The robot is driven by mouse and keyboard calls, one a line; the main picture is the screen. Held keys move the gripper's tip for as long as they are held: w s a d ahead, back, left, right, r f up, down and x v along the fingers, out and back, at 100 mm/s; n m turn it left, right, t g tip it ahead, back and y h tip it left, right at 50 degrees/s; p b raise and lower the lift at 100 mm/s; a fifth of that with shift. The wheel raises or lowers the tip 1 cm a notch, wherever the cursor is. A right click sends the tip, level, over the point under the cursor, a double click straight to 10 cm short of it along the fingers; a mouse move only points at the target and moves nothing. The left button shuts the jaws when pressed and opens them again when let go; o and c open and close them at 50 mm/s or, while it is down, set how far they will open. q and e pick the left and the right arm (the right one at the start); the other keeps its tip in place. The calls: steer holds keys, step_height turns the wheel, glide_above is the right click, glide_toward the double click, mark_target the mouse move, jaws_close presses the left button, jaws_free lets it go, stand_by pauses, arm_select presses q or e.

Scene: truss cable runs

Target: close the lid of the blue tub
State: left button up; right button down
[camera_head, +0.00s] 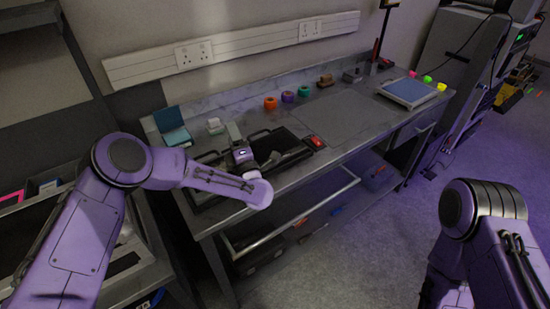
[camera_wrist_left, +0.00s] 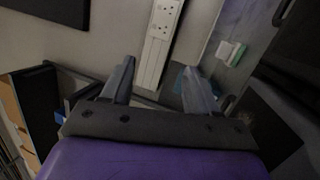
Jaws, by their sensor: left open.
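The blue tub (camera_head: 177,137) stands at the left end of the workbench, near the wall. Its lid (camera_head: 168,119) is raised and leans back. My left gripper (camera_head: 235,131) is to the right of the tub, above the bench, apart from it. In the left wrist view the gripper (camera_wrist_left: 160,88) shows two fingers spread apart with nothing between them. A bluish patch of the tub (camera_wrist_left: 180,80) shows there, partly hidden behind the right finger. My right arm shows at the right edge of the head view, but its gripper is out of view.
A small white block with a green pad (camera_head: 215,126) stands right of the tub. A black tray (camera_head: 276,146) lies under my left wrist. Orange, purple and teal rolls (camera_head: 288,97) line the back. A grey mat (camera_head: 345,120) leaves free room at mid-bench.

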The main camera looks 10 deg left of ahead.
arm_select(q)
steer(key=s+d+f+m+t+h, duration=0.2)
steer(key=d+f+m+h, duration=0.3)
steer(key=d, duration=0.7)
steer(key=m+t+h, duration=0.1)
steer(key=m+h, duration=0.1)
steer(key=h, duration=0.1)
steer(key=shift+t+h, duration=0.3)
